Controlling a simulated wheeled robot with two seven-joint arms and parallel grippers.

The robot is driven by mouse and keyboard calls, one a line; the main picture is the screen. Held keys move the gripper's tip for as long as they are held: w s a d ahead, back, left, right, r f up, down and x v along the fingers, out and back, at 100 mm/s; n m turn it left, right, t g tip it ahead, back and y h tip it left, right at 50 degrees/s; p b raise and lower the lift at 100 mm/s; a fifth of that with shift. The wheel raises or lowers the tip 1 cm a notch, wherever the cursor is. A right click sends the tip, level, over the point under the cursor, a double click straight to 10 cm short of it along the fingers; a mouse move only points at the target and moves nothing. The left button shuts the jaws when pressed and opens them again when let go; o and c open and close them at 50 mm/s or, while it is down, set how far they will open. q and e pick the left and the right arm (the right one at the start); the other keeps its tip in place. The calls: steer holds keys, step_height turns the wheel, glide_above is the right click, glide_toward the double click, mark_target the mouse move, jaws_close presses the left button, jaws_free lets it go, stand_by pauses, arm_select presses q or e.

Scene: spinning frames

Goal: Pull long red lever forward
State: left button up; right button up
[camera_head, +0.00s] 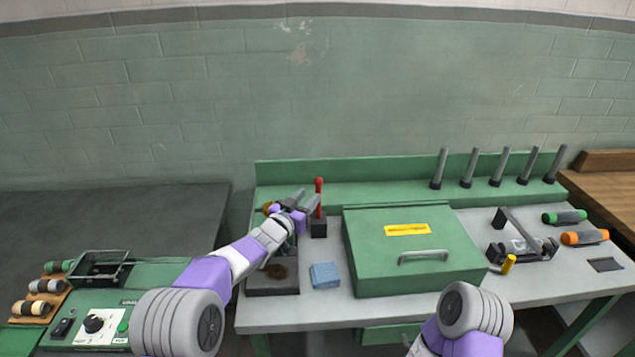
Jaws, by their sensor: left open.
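The long red lever (318,200) stands upright from a small dark base on the left part of the bench, in front of the green back ledge.
A green lidded box (415,270) with a handle stands right of the lever. A blue cloth (325,275) lies in front. Several grey pegs (503,167) stand on the back ledge. A green control panel (85,325) is at lower left. Green and orange spools (585,237) lie at far right.

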mark_target(317, 188)
arm_select(q)
steer(key=shift+w+d, duration=0.3)
steer(key=shift+d, duration=0.1)
steer(key=shift+x, duration=2.8)
jaws_close()
steer(key=shift+r, duration=0.1)
